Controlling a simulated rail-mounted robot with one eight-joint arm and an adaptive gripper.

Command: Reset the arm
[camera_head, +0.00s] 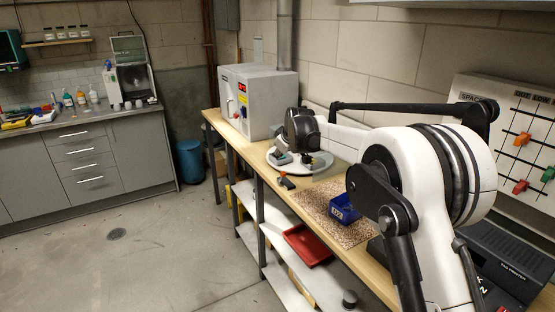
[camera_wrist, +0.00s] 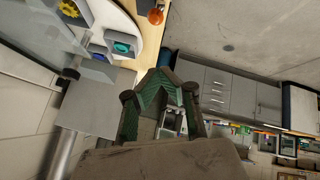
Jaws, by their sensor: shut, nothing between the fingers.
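My gripper (camera_wrist: 163,85) shows in the wrist view with its green-grey fingers drawn together and nothing between them. In the head view the dark end of my arm is above the round white plate on the bench, and the fingers cannot be made out. The plate (camera_wrist: 151,36) also shows at the upper left of the wrist view. A grey block with a teal part (camera_wrist: 122,47) and a yellow gear (camera_wrist: 70,8) are on it, apart from the fingers.
The wooden bench (camera_head: 232,139) holds a grey machine (camera_head: 262,98), an orange-headed tool (camera_head: 286,182) and a blue bin (camera_head: 344,209) on a speckled mat (camera_head: 318,202). A red tray (camera_head: 307,246) is below. A pegboard (camera_head: 515,125) stands right. Open floor (camera_head: 150,265) lies left.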

